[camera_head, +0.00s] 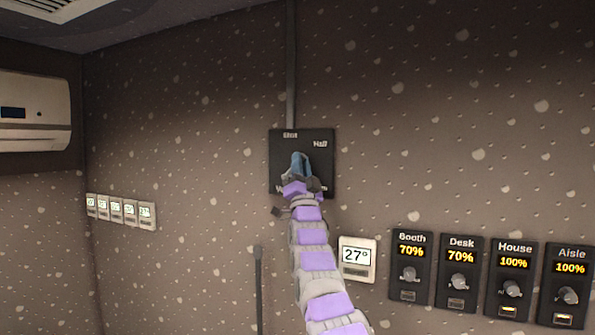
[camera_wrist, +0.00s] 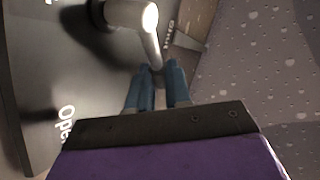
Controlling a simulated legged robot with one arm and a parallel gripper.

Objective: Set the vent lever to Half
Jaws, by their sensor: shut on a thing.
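The dark vent panel (camera_head: 277,150) is on the wall in the head view, with a small label at its top, too blurred to read surely, and "Half" at its upper right. The pale vent lever (camera_wrist: 151,42) shows in the wrist view, running from a round hub to my fingertips. My gripper (camera_wrist: 159,76) is shut on the lever's end. In the head view my gripper (camera_head: 300,163) covers the lever and the lower panel, so I cannot tell which label it points at. "Ope" shows at the lower left in the wrist view.
A 27° display (camera_head: 357,258) is on the wall at the lower right. Beyond it are the Booth (camera_head: 411,250), Desk, House and Aisle dimmers. A conduit (camera_head: 291,70) runs up from the panel. An air conditioner (camera_head: 35,112) hangs at the left.

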